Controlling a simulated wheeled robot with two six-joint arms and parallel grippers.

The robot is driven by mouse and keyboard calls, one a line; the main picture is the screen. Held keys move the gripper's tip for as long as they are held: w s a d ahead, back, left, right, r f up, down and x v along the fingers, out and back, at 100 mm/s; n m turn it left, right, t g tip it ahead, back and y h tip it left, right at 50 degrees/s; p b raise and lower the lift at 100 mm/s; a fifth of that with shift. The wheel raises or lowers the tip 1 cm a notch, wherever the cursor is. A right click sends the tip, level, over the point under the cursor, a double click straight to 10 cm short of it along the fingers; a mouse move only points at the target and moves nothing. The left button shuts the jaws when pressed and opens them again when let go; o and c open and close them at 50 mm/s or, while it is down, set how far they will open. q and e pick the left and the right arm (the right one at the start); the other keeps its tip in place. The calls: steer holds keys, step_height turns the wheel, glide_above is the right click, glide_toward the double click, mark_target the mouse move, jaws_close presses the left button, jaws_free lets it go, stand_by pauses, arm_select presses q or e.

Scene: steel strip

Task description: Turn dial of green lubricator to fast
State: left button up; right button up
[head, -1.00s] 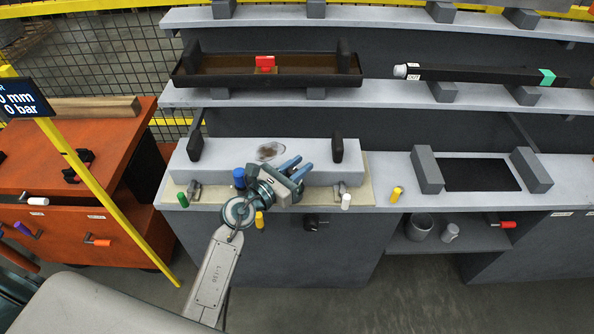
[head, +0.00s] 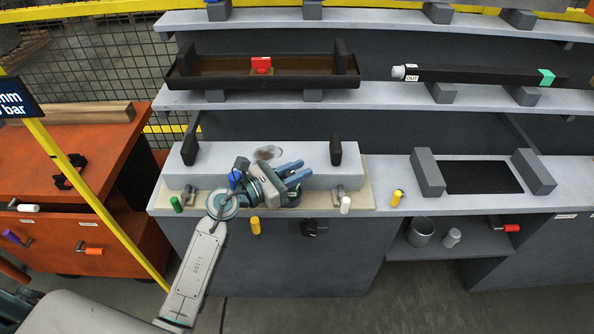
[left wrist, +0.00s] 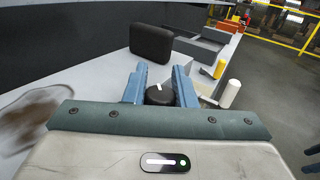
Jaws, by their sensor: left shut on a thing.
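My left gripper (head: 294,174) is over the front of the long pale block on the bench, its blue fingers pointing right. In the left wrist view, a black round dial (left wrist: 160,94) with a white pointer mark sits between the blue fingers (left wrist: 158,88). The gripper is shut on this dial. In the head view the dial is hidden by the gripper. My right gripper is not in view.
Another black knob (head: 313,228) is on the cabinet front. An orange cabinet (head: 80,185) stands left.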

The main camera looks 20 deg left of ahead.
arm_select(q)
steer(key=o, duration=1)
steer(key=shift+f, duration=0.15)
steer(key=shift+r, duration=0.2)
steer(key=shift+r, duration=0.3)
step_height(320, 180, up, 3)
steer(key=shift+r+p, duration=0.1)
steer(key=shift+p, duration=0.25)
steer(key=s+d+b, duration=0.1)
steer(key=s+d, duration=0.3)
steer(key=s, duration=1.1)
steer(key=shift+s+r, duration=0.25)
steer(key=shift+r, duration=0.2)
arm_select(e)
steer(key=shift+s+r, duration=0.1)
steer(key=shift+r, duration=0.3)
